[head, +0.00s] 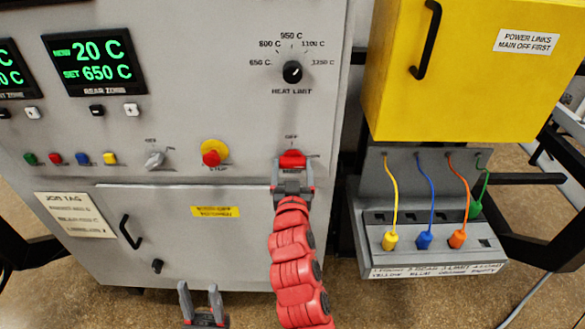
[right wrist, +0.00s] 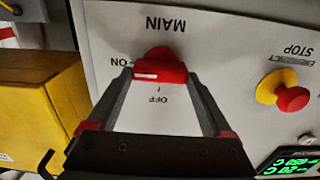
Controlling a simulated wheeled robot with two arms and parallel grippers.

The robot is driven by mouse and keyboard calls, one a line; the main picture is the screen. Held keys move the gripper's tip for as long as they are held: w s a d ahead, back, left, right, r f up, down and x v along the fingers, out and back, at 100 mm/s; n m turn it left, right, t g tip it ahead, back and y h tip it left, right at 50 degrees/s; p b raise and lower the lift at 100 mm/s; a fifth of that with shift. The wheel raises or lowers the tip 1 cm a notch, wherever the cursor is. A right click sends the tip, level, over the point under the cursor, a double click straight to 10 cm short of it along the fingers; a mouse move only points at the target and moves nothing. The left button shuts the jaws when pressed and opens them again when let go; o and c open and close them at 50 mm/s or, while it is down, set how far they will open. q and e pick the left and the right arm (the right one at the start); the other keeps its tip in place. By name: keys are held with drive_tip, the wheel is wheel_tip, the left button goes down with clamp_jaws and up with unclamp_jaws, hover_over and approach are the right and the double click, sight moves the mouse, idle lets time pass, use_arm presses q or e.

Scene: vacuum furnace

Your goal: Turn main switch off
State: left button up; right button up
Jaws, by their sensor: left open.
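The red main switch (head: 292,159) is on the grey furnace panel, under an OFF label. In the right wrist view the picture is upside down and the switch (right wrist: 160,66) has a white mark at its left end, on the side of the ON label. My right gripper (head: 292,177) is at the switch, with one finger on each side of the red handle. The fingertips look very near or touching it; I cannot tell if they clamp it. My left gripper (head: 199,290) is low in front of the furnace, open and empty.
A red and yellow stop button (head: 213,153) and a grey rotary switch (head: 154,159) are left of the main switch. The heat limit knob (head: 292,72) is above. A yellow box (head: 455,75) and a cable panel (head: 430,250) stand right.

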drive_tip(key=c, duration=0.3)
drive_tip(key=n+b, duration=0.1)
drive_tip(key=n, duration=0.2)
drive_tip(key=shift+a, duration=0.1)
drive_tip(key=n+b, duration=0.1)
drive_tip(key=n, duration=0.3)
drive_tip(key=shift+a, duration=0.1)
drive_tip(key=n, duration=1.1)
drive_tip(key=shift+f, duration=0.3)
idle(0.3)
